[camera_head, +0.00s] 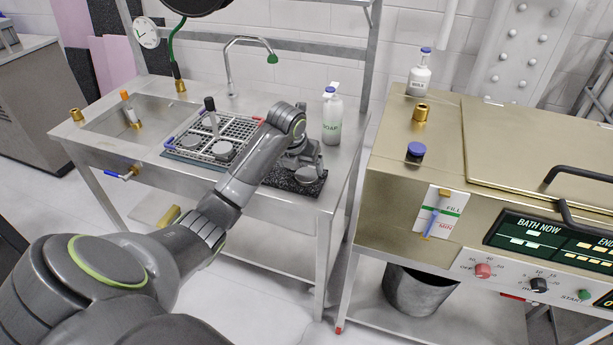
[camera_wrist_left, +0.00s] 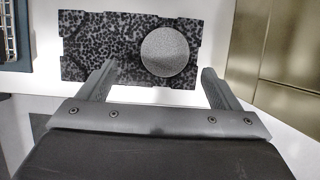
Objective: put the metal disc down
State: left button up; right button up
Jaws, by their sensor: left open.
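The metal disc (camera_wrist_left: 166,52) is round and grey, and lies flat on a black speckled foam mat (camera_wrist_left: 90,45) in the left wrist view. It lies toward the right part of the mat. In the head view the disc (camera_head: 306,175) shows just under my left gripper (camera_head: 303,165), and the mat (camera_head: 283,182) lies at the right front of the steel bench. In the left wrist view my left gripper (camera_wrist_left: 158,72) is open, its fingers apart on either side of the disc and not visibly touching it. My right gripper is not in view.
A soap bottle (camera_head: 332,117) stands close behind the mat. A tap (camera_head: 232,70) and sink (camera_head: 110,118) are farther left. A brass-topped machine (camera_head: 440,140) stands to the right, across a gap.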

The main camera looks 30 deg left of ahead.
aim_at(306, 175)
pick_arm(q)
jog(key=x, duration=0.4)
jog(key=shift+w+d+f+p, duration=0.3)
jog(key=shift+f, duration=0.05)
jog(key=c, duration=1.2)
